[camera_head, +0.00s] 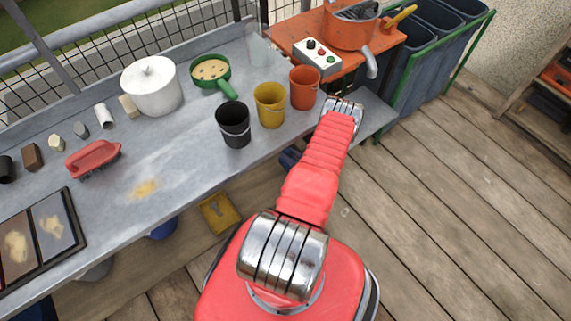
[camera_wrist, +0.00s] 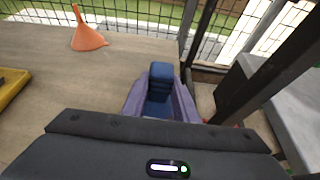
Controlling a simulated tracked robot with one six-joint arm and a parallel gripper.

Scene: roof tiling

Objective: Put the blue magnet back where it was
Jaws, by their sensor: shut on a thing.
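My gripper (camera_wrist: 160,104) shows in the wrist view, its two purple-grey fingers shut on a dark blue block, which looks like the blue magnet (camera_wrist: 160,75). The block's rounded top stands up between the fingers; its lower part is partly hidden by them. Pale wooden boards (camera_wrist: 90,75) lie below and to the left of it. I cannot tell whether the magnet touches anything beneath. In the head view, my arm reaches past the right part of the grey bench (camera_head: 185,165) and bends down out of sight, so the grip cannot be made out there.
An orange funnel (camera_wrist: 88,38) stands on the boards, and a yellow object (camera_wrist: 12,86) lies at the left edge. A dark post (camera_wrist: 245,65) rises close on the right. Black (camera_head: 232,126), yellow (camera_head: 269,106) and orange (camera_head: 303,88) buckets stand on the bench near my arm.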

